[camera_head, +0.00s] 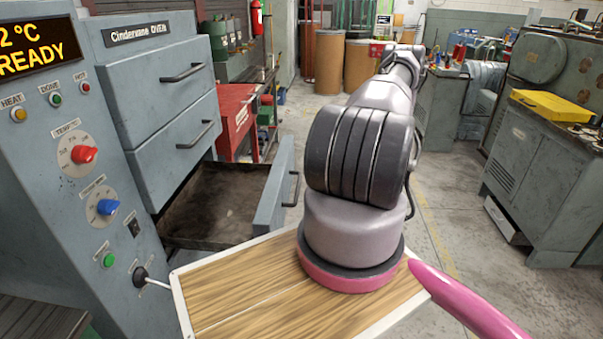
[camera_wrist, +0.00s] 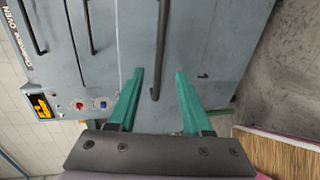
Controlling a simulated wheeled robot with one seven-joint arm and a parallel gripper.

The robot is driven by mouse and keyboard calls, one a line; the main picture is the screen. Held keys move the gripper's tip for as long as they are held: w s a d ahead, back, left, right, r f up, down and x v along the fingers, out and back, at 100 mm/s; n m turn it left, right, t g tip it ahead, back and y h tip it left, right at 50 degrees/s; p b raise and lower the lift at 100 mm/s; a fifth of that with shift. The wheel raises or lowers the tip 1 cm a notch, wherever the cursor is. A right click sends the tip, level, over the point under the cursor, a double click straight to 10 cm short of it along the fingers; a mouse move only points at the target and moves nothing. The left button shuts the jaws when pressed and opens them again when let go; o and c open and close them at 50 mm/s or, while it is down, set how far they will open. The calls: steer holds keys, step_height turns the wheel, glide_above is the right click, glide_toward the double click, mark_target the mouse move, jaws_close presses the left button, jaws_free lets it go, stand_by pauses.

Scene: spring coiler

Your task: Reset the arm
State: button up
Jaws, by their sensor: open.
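My arm (camera_head: 352,155) reaches away from the camera in the head view, and its own links hide the gripper there. In the wrist view my gripper (camera_wrist: 160,77) shows two green fingers spread apart with nothing held. A dark drawer handle (camera_wrist: 157,60) appears in the gap between the fingers; I cannot tell how far beyond the tips it is. The grey oven cabinet (camera_head: 125,105), labelled Cindervane Oven, stands on the left. Its bottom drawer (camera_head: 273,191) is pulled out, and its dark inside looks empty. The two drawers above it are shut.
The control panel (camera_head: 80,190) with knobs and a display reading READY is at the left. A red cabinet (camera_head: 237,115) stands behind the open drawer. A grey machine (camera_head: 545,150) with a yellow top piece is at the right. Brown drums (camera_head: 328,62) stand far back. Concrete floor (camera_head: 440,190) is clear right of my arm.

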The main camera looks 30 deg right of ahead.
steer(key=w+a+r+n+g+h, duration=0.1)
steer(key=a+r+n+g, duration=0.2)
steer(key=a+r+n, duration=0.5)
steer(key=w+a+r+n+g+h, duration=0.15)
steer(key=r+n, duration=0.25)
steer(key=r, duration=0.9)
steer(key=w+a+r+n+g+h, duration=0.1)
steer(key=w+a+r+n+g, duration=0.2)
steer(key=r+n, duration=0.55)
steer(key=s+a+r+n+t+h, duration=0.2)
steer(key=s+a+r+n+h, duration=0.1)
steer(key=s+a+r+n, duration=0.5)
steer(key=s+a+r+n+t+h, duration=0.3)
steer(key=s+a+r+n, duration=0.5)
steer(key=s+r, duration=0.5)
steer(key=r+n+h, duration=0.1)
steer(key=n, duration=0.1)
steer(key=shift+s+a+r+n, duration=0.2)
steer(key=shift+a+r+n, duration=0.05)
steer(key=shift+r+n, duration=0.1)
